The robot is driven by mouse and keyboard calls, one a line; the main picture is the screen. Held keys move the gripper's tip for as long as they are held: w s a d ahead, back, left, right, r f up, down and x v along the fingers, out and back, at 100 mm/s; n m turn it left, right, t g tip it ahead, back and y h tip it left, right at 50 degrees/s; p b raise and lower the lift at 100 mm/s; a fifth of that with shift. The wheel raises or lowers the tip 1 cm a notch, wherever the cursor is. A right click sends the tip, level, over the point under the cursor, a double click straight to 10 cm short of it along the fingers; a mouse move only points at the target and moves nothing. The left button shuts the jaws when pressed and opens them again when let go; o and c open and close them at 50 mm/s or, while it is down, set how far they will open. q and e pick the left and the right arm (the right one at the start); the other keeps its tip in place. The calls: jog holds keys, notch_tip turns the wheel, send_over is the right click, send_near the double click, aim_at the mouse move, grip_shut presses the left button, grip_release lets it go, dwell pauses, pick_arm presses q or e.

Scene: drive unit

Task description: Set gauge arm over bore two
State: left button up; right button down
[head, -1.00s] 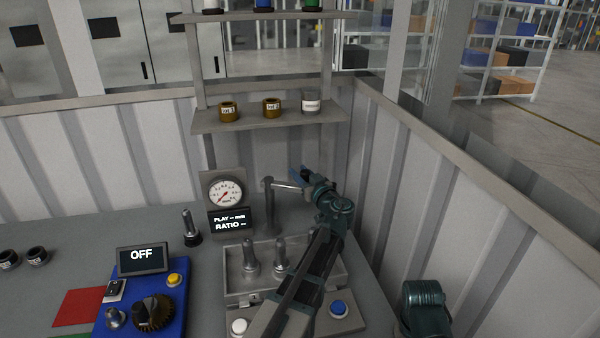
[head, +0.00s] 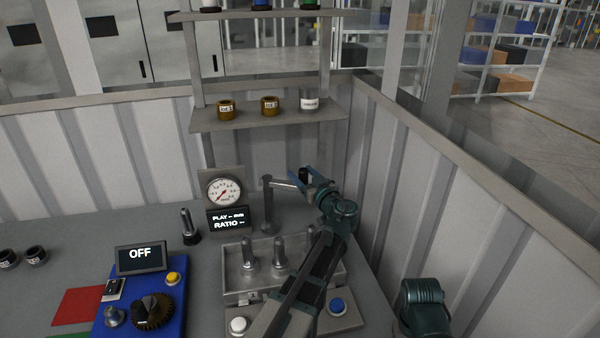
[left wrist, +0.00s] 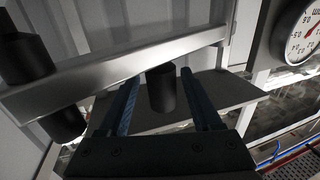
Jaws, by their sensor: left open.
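The gauge arm (head: 284,183) is a grey bar reaching right from the top of an upright post (head: 268,208), beside the dial gauge (head: 224,191). My left gripper (head: 309,180) is open at the bar's right end. A dark knob (head: 304,174) shows there, between or beside the fingers. In the left wrist view a dark cylinder (left wrist: 161,88) stands between the two open blue fingers, with gaps on both sides. I cannot make out bore two.
A readout (head: 229,219) stands below the dial. A blue control box (head: 120,316) with an OFF screen (head: 141,255) is at left. A shelf (head: 240,121) with labelled cups is behind; a ribbed wall (head: 440,190) bounds the right. My left forearm partly covers the tray.

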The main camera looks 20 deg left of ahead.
pick_arm(q)
jog(key=v, duration=1.2)
jog(key=shift+s, duration=0.1)
jog(key=c, duration=0.4)
jog(key=shift+m, duration=0.7)
jog(key=shift+c, duration=1.2)
jog(key=m, duration=0.3)
jog(key=shift+d+m+t, duration=0.1)
jog(key=shift+m+t, duration=0.2)
jog(key=shift+m, duration=0.1)
grip_shut()
jog(key=m, duration=0.4)
jog(key=m+t+h, duration=0.1)
jog(key=m, duration=0.9)
jog(key=shift+w+d+r+h, duration=0.15)
jog(key=shift+w+d+h, duration=0.05)
jog(key=shift+d+h, duration=0.1)
